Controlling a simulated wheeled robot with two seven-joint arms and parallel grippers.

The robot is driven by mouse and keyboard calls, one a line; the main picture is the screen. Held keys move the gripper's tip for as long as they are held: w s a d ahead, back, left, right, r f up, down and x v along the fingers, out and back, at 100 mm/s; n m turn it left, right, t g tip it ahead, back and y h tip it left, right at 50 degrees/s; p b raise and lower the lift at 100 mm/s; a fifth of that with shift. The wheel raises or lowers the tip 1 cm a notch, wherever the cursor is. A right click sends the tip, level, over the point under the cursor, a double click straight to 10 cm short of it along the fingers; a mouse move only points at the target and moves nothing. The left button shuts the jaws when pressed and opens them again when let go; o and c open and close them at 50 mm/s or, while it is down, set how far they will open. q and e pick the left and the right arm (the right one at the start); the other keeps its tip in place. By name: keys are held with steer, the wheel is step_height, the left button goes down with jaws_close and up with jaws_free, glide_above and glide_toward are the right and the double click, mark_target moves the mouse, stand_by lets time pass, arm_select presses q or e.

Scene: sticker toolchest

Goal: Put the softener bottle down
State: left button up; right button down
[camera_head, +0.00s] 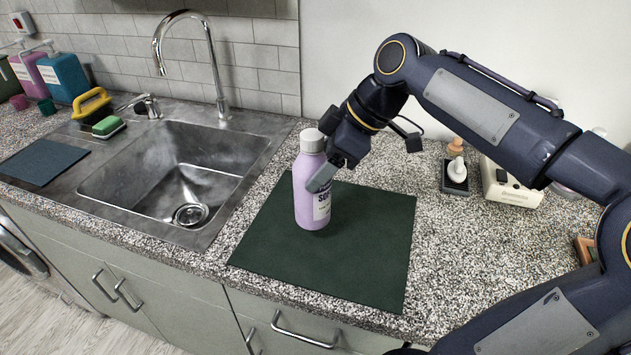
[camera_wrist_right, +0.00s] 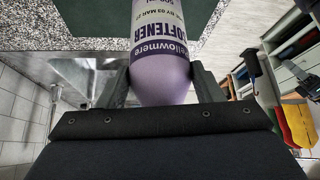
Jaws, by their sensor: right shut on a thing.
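The softener bottle (camera_head: 312,205) is lilac with a grey-white cap and a printed label. It is upright over the left part of a dark green mat (camera_head: 370,250) on the counter. Its base looks at or very near the mat; I cannot tell if it touches. My right gripper (camera_head: 323,178) comes from behind and right and is shut on the bottle's upper body. In the right wrist view the bottle (camera_wrist_right: 165,45) sits between the two fingers (camera_wrist_right: 163,88), its label reading "softener". My left gripper is not in view.
A steel sink (camera_head: 180,170) with a tall faucet (camera_head: 215,65) is left of the mat. A small white item (camera_head: 456,170) on a dark base and a cream box (camera_head: 510,188) are at right.

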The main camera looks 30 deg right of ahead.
steer(key=shift+w+a+f, duration=0.15)
steer(key=shift+w+f, duration=0.25)
steer(key=shift+f, duration=0.1)
steer(key=f, duration=0.3)
steer(key=shift+w+f, duration=0.2)
steer(key=shift+f+b, duration=0.2)
steer(key=shift+b, duration=0.15)
steer(key=shift+c, duration=2)
jaws_free()
steer(key=shift+r, duration=0.1)
